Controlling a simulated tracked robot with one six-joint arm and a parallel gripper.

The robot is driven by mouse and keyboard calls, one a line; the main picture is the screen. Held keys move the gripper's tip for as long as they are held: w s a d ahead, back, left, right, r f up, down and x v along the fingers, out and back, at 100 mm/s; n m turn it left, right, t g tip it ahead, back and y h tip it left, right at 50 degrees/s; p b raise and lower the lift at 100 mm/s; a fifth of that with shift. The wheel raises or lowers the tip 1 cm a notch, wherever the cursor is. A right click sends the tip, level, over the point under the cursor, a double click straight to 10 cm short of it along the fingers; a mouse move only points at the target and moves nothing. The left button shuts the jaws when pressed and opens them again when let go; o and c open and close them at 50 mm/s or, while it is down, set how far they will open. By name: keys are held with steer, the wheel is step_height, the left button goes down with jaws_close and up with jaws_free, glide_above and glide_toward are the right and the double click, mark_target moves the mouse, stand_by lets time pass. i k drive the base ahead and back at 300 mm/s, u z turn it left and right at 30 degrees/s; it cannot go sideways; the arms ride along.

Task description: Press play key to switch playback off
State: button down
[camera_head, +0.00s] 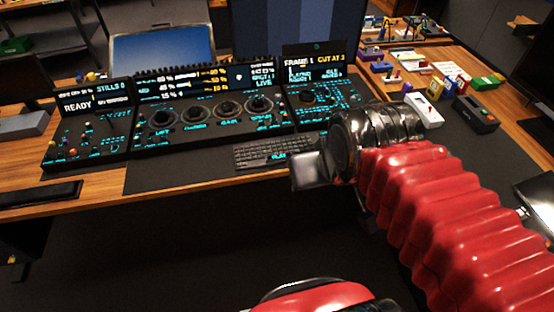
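The trackball panel is a dark desktop console with three sections. The middle section (215,119) has several large round trackballs or knobs and a screen above. The right section (322,96) has cyan-lit controls under a screen (313,68) reading "FRAME 1 CUT AT 3"; its smaller text is blurred. I cannot pick out the play key for certain. A small cyan label (278,156), too blurred to read surely, shows by the dark keyboard (258,153). My gripper (305,171) is in front of the right section, right of the keyboard, covering part of the desk. Its fingers look dark and blocky; their opening is unclear.
The left section (87,139) has small coloured balls and a screen reading "READY" and "STILLS 0". A dark flat bar (40,194) lies at front left. Several coloured boxes and devices (432,88) crowd the right desk. A blue-screened monitor (163,51) stands behind.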

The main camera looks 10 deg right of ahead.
mark_target(285, 156)
steer(key=u, duration=0.25)
steer(key=k, duration=0.65)
steer(key=u, duration=0.55)
steer(key=k, duration=0.65)
steer(key=u, duration=0.5)
steer(key=i, duration=1.95)
steer(key=z, duration=1.1)
steer(key=i, duration=0.5)
steer(key=z, duration=0.25)
